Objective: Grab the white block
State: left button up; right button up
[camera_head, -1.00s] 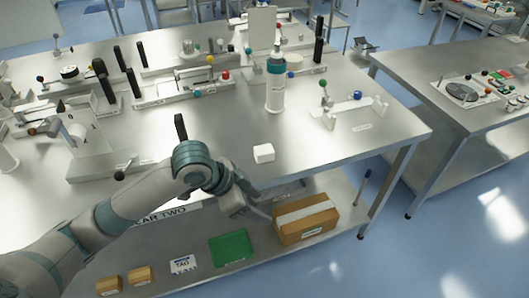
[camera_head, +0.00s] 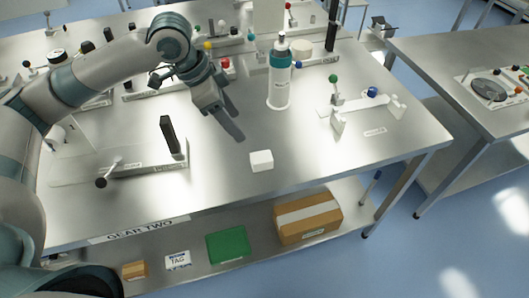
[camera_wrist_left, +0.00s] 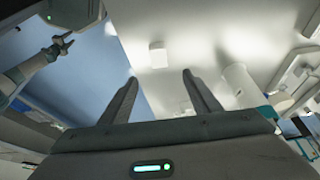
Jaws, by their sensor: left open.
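The white block (camera_head: 261,161) sits on the steel table near its front edge, in the head view. My left gripper (camera_head: 229,122) is above the table, behind and to the left of the block, and apart from it. In the left wrist view the gripper (camera_wrist_left: 160,92) shows two spread fingers with nothing between them. The block (camera_wrist_left: 158,55) also shows in that view, beyond the fingertips and between their lines.
A white bottle with a teal top (camera_head: 280,80) stands behind the block. A white fixture with green and blue knobs (camera_head: 352,108) is to the right. A black upright handle (camera_head: 168,136) stands to the left. The tabletop around the block is clear. A cardboard box (camera_head: 307,219) lies on the lower shelf.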

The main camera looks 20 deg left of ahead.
pick_arm(q)
jog(key=p, duration=0.4)
send_over(260, 156)
jog(key=s+a, duration=0.1)
jog(key=a, duration=0.1)
notch_tip(260, 156, down, 10)
jog(key=shift+s+d+f, duration=0.1)
jog(key=shift+d+f, duration=0.2)
jog(key=shift+f, duration=0.35)
pick_arm(e)
jog(key=s+r, duration=0.1)
jog(key=r, duration=0.1)
jog(key=s+r, duration=0.1)
jog(key=shift+s+d+r, duration=0.25)
jog(key=shift+s+r, duration=0.05)
jog(key=shift+s, duration=0.05)
jog(key=shift+w, duration=0.1)
